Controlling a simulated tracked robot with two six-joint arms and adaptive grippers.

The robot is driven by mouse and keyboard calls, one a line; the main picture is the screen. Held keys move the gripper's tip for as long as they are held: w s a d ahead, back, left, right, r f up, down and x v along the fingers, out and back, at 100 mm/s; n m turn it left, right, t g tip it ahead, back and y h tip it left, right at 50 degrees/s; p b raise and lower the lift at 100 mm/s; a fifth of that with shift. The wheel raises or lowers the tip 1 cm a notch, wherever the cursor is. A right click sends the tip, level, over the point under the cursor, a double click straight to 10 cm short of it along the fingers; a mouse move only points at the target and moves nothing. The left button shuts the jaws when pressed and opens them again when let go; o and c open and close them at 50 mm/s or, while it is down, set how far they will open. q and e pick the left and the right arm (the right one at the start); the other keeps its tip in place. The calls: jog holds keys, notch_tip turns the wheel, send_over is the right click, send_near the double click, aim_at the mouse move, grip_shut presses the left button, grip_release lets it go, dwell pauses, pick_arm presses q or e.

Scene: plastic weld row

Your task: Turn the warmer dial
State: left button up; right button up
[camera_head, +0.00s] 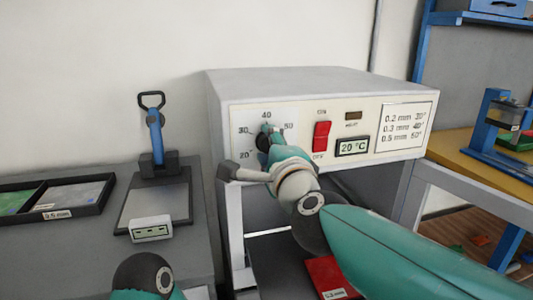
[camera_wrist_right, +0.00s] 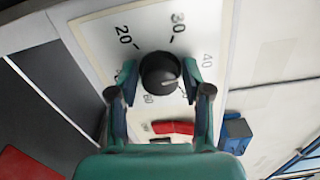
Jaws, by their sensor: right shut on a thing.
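The warmer (camera_head: 300,84) is a pale grey box with a cream front panel. Its black dial (camera_head: 262,142) sits at the panel's left, with numbers around it. In the right wrist view the dial (camera_wrist_right: 160,72) lies between the two fingers, with a small pale mark on its lower right side. My right gripper (camera_head: 270,138) is shut on the dial; the fingers (camera_wrist_right: 159,84) are on either side of it. The warmer's display (camera_head: 353,147) reads 20 °C. Part of my left arm shows at the bottom, but its gripper does not.
A red switch (camera_head: 321,136) and a printed thickness and temperature table (camera_head: 404,126) are on the panel. Left are a blue-handled tool (camera_head: 156,130) on a plate and a black tray (camera_head: 88,205). A red sheet (camera_head: 327,277) lies below the warmer. A blue frame (camera_head: 490,118) stands right.

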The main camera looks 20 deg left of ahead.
jog(key=shift+w+f+m, duration=0.1)
jog(key=shift+f+m, duration=0.2)
jog(key=shift+m, duration=0.6)
jog(key=o, duration=1.2)
jog(key=shift+c, duration=0.2)
jog(key=shift+r, duration=0.1)
jog(key=shift+d+r, duration=0.1)
jog(key=v, duration=1.2)
